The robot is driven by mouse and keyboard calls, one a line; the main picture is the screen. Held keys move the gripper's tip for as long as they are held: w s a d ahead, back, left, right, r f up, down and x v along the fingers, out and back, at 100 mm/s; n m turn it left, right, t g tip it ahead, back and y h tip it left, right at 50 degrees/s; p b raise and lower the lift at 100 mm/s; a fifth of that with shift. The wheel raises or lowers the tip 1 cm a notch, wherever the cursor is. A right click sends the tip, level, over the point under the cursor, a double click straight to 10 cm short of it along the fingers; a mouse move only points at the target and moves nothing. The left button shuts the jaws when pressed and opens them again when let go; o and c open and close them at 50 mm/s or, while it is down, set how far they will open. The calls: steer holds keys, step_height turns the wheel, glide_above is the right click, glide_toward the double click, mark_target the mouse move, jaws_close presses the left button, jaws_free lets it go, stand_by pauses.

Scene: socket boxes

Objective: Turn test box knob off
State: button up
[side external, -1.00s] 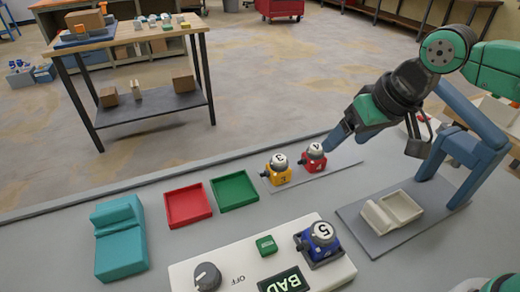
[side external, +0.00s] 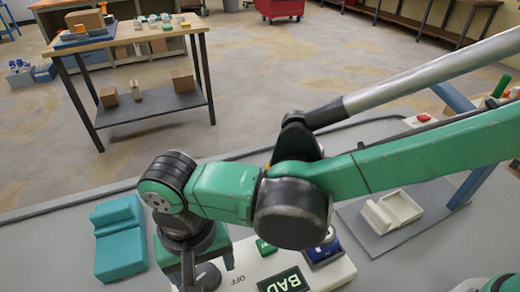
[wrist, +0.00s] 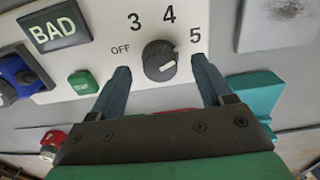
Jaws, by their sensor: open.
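The white test box (side external: 335,277) has a dark round knob (wrist: 158,52) with a light mark on it, lower right of its middle. OFF, 3, 4 and 5 are printed around the knob; I cannot tell exactly which label it points to. The display (wrist: 57,27) reads BAD, also in the side view (side external: 284,281). My gripper (wrist: 160,64) is open, its blue fingers on the left and right of the knob with gaps visible. The blue number 5 box (wrist: 17,74) sits on the test box.
A green button (wrist: 82,83) is beside the display. A teal block (side external: 120,238) stands left of the test box. A cream holder (side external: 392,210) lies on a grey plate at right. My arm covers the trays and the yellow and red boxes in the side view.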

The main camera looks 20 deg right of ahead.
steer(key=shift+f, duration=0.95)
jaws_close()
